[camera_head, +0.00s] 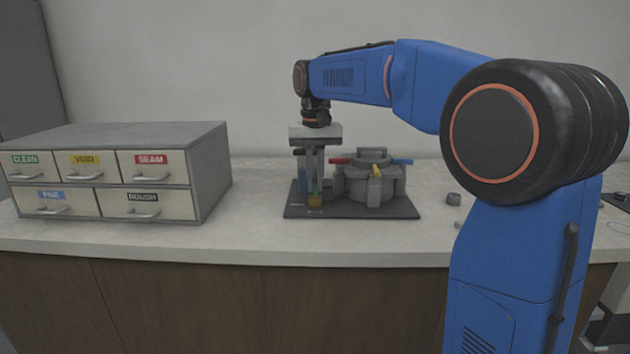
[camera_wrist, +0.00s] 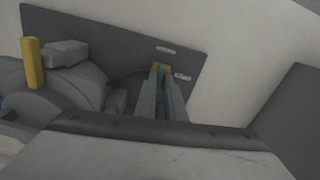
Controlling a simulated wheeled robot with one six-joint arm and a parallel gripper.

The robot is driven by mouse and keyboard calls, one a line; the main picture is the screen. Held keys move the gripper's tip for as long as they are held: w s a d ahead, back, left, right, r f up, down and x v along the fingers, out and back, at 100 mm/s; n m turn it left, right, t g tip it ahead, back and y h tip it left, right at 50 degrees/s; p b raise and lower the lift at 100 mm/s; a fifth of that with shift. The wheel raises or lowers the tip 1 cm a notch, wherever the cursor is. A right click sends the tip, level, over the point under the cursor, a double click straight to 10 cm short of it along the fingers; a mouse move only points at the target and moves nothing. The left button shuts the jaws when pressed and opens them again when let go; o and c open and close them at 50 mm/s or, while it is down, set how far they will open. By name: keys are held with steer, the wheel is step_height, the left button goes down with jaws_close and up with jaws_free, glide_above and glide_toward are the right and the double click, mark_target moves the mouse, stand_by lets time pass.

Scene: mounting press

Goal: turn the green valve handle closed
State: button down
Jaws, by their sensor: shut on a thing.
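The mounting press (camera_head: 372,186) is a grey round body on a dark base plate (camera_head: 350,212); it also shows at the left of the wrist view (camera_wrist: 75,88). My gripper (camera_head: 314,188) points straight down at the left side of the press, over the plate. In the wrist view my gripper (camera_wrist: 162,85) has its two fingers close together with a narrow strip of the green valve handle (camera_wrist: 161,76) between them. The fingers hide most of the handle, so its angle cannot be told. A small brass-coloured piece (camera_head: 314,201) sits at the fingertips.
A grey cabinet with labelled drawers (camera_head: 115,170) stands at left. A small dark cylinder (camera_head: 453,198) lies right of the plate. The counter left of the plate is clear.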

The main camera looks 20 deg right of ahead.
mark_target(316, 187)
steer(key=shift+r+m, duration=0.1)
steer(key=shift+m, duration=0.4)
stand_by(0.3)
steer(key=c, duration=1.8)
jaws_free()
steer(key=shift+c, duration=0.2)
step_height(316, 187, up, 17)
steer(key=shift+r, duration=0.15)
steer(key=shift+s, duration=0.1)
